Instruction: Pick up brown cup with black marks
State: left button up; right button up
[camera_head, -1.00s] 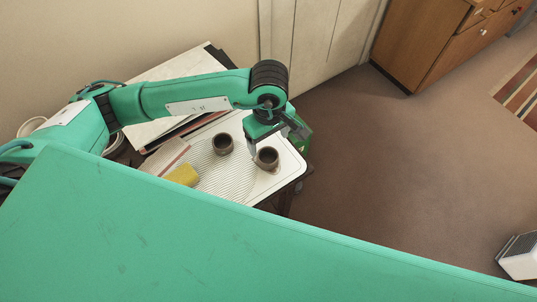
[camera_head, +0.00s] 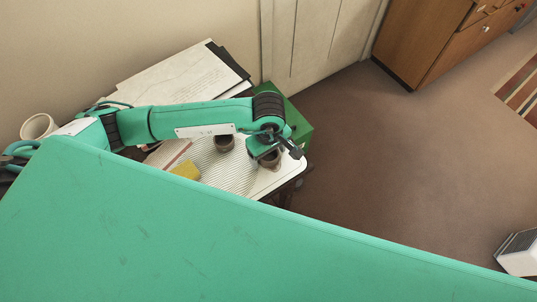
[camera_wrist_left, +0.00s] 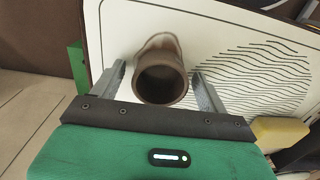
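A brown cup (camera_head: 269,162) stands near the right end of the white tray (camera_head: 287,172), partly hidden under my left gripper (camera_head: 275,152). In the left wrist view the same cup (camera_wrist_left: 160,82) shows its dark open mouth between the two fingers of the gripper (camera_wrist_left: 159,78). A gap shows on each side of the cup, so the gripper is open around it and not closed on it. A second, similar dark brown cup (camera_head: 224,144) stands to the left on the tray, partly behind my arm. Black marks cannot be made out on either cup. My right gripper is out of view.
A yellow block (camera_head: 186,172) lies on the tray's left part; it also shows in the left wrist view (camera_wrist_left: 281,132). Papers (camera_head: 185,77) lie behind my arm, and a white mug (camera_head: 38,126) stands far left. A green box (camera_head: 299,118) is beside the tray. Open floor lies right.

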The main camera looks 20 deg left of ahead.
pick_arm(q)
jog(key=c, duration=1)
